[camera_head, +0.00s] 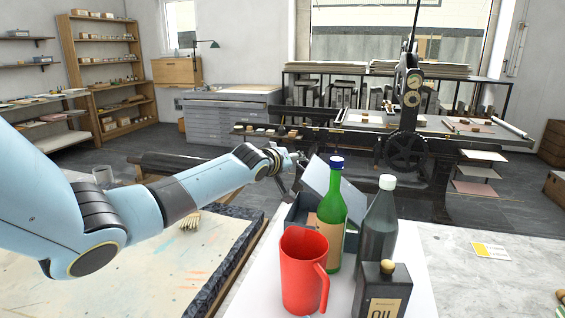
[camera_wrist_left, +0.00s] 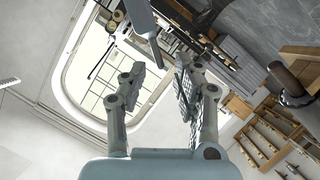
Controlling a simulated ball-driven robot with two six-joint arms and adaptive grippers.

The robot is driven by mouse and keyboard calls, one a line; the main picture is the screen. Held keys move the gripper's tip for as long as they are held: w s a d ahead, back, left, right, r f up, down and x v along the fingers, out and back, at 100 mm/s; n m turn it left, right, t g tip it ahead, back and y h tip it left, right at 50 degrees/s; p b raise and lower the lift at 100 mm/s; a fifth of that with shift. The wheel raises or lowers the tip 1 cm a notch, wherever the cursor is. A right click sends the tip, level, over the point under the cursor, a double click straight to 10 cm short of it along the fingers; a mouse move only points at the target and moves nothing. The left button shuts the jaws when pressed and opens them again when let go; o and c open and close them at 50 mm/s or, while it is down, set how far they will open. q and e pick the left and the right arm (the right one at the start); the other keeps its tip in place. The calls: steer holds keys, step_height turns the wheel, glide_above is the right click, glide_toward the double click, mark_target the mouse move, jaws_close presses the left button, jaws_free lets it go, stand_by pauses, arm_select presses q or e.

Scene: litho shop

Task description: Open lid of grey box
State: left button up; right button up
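The grey box (camera_head: 296,212) stands on the white surface, partly hidden behind the green bottle and the red jug. Its lid (camera_head: 317,175) is raised and tilted up at the back, partly covered by the green bottle. My left gripper (camera_head: 291,172) is at the left edge of the raised lid; I cannot tell whether it touches. A grey piece (camera_wrist_left: 142,20), perhaps the lid, shows beyond the fingertips. My right gripper is not in view.
A red jug (camera_head: 303,270), a green bottle (camera_head: 330,228), a dark grey bottle (camera_head: 378,235) and a black oil can (camera_head: 382,292) crowd the front of the box. A brush (camera_head: 190,220) lies on the stone slab at the left. The grey surface at right (camera_head: 450,280) is mostly clear.

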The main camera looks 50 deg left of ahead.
arm_select(q)
steer(key=v, duration=0.8)
stand_by(0.4)
